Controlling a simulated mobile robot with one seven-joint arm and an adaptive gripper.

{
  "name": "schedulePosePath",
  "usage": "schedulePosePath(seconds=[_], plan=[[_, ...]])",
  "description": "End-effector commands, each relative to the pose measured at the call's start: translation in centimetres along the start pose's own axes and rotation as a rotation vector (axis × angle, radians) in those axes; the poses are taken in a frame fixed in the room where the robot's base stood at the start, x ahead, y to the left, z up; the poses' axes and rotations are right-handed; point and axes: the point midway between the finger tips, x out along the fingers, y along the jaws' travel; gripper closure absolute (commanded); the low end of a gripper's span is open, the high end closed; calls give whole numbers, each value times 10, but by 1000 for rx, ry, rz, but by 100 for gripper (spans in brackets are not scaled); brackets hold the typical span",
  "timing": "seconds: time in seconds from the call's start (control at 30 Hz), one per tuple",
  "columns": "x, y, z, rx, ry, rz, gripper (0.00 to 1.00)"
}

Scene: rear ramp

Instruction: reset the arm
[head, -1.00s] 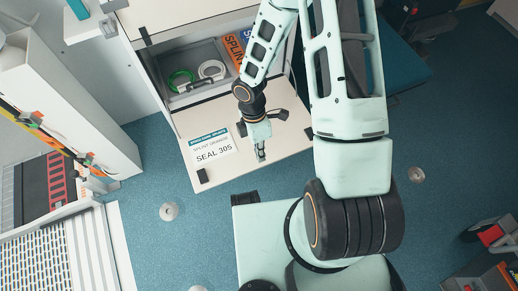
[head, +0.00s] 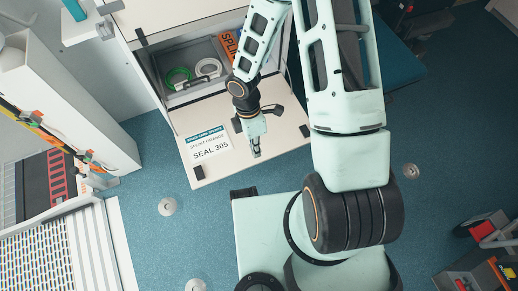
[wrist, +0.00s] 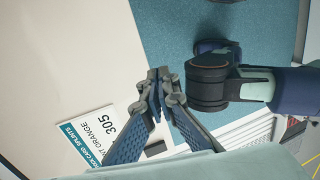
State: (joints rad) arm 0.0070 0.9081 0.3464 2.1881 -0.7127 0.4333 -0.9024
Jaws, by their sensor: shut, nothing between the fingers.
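My gripper (head: 256,150) is shut and empty. In the head view it hangs over the lowered white flap (head: 240,168) of the cabinet, right of a label reading SPLINT ORANGE, SEAL 305 (head: 210,148). In the wrist view the two fingertips of my gripper (wrist: 160,82) meet, with the same label (wrist: 95,135) to the left below them. The gap between the fingertips and the flap is hard to judge.
Behind the flap an open compartment holds a green coil (head: 178,76), a white coil (head: 208,68) and an orange SPLINT pack (head: 228,45). A white cabinet (head: 75,110) stands left. Blue floor (head: 150,235) is clear between, with round metal floor fittings.

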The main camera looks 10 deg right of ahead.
Motion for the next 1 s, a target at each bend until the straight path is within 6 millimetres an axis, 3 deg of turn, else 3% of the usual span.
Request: schedulePosePath(seconds=[0.03, 0.1, 0.3, 0.5, 0.8, 0.93, 1.0], plan=[[-20, -3, 2, 4, -1, 6, 100], [-37, -7, 2, 3, 0, 7, 100], [-73, -18, 2, 3, -1, 3, 100], [-89, -22, 2, 2, -1, 1, 100], [-91, -23, 2, 2, -2, 2, 100], [-102, -10, 9, 29, -28, 44, 100], [-116, 5, 19, 63, -59, 97, 100]])
